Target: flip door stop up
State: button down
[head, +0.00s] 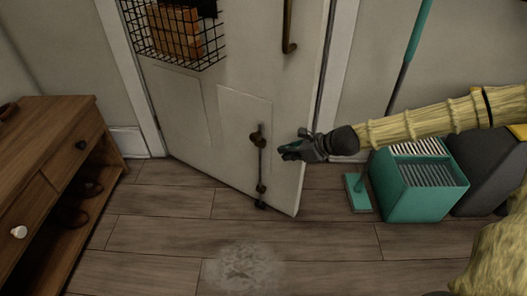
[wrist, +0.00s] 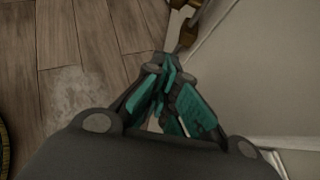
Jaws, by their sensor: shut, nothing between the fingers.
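The door stop (head: 261,165) is a dark, thin rod with brass-brown fittings, mounted upright on the lower part of the white door (head: 290,120). Its lower tip (head: 260,204) is at or near the floor; I cannot tell if it touches. My gripper (head: 284,151) is just right of the door stop, near its upper half, with its fingers toward it. In the wrist view, the gripper's teal fingertips (wrist: 167,65) are together and empty. Part of the door stop (wrist: 188,32) shows just beyond them. I cannot tell whether they touch it.
The door stands partly open. A wire basket (head: 172,35) and a dark handle (head: 289,28) are on it. A teal bin (head: 417,185) and a teal broom (head: 357,192) stand at right. A wooden cabinet (head: 45,150) is at left. The floor (head: 150,235) in front is clear, with a pale dusty patch.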

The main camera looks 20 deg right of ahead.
aim_at(254, 138)
jog(key=shift+f, duration=0.1)
jog(key=b+x, duration=0.6)
jog(key=x, duration=0.4)
jog(key=shift+w+a+r, duration=0.1)
jog(key=shift+w+r, duration=0.05)
jog(key=shift+r, duration=0.5)
jog(key=shift+w+a+r, duration=0.15)
jog(key=shift+r, duration=0.5)
jog(key=shift+w+a+r, duration=0.1)
jog(key=shift+w+r, duration=0.05)
jog(key=shift+r, duration=0.5)
notch_tip(254, 138, up, 4)
jog(key=p, duration=0.3)
jog(key=shift+f, duration=0.3)
